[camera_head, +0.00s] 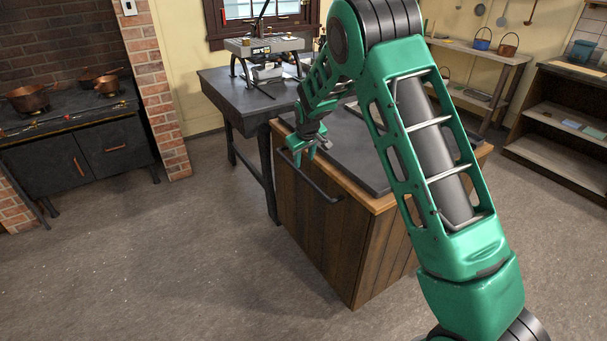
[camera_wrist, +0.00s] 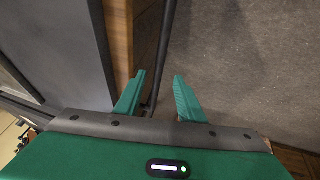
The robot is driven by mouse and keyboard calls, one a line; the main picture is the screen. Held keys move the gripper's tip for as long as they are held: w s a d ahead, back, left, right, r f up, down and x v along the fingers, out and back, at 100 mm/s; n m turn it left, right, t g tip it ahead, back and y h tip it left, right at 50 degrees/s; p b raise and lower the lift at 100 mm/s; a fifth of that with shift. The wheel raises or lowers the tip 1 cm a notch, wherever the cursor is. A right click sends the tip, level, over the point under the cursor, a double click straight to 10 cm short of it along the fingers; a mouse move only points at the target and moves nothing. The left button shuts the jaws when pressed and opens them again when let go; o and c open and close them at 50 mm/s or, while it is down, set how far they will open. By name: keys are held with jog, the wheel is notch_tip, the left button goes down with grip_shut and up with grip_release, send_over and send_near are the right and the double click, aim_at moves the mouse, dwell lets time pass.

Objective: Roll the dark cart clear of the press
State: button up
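The cart (camera_head: 318,232) has brown plank sides, a wooden rim and a dark top. It stands in the middle of the head view. A dark bar handle (camera_head: 318,184) runs along its upper left side. My gripper (camera_head: 312,153) is open near this handle, at the cart's edge. In the wrist view the handle (camera_wrist: 163,50) passes between the open fingers (camera_wrist: 160,76), apart from the right one; contact with the left is unclear. The press (camera_head: 262,47) stands on a dark table (camera_head: 240,98) behind the cart. My arm hides part of the cart top.
The table's legs stand close to the cart's left rear corner. A stove (camera_head: 75,150) with copper pots and a brick pillar (camera_head: 160,95) are at the left. Shelves (camera_head: 565,120) stand at the right. The floor (camera_head: 190,260) in front and to the left is clear.

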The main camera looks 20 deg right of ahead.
aim_at(303, 174)
jog(key=x, duration=1)
jog(key=shift+w+d+f, duration=0.1)
jog(key=shift+f, duration=0.15)
grip_shut()
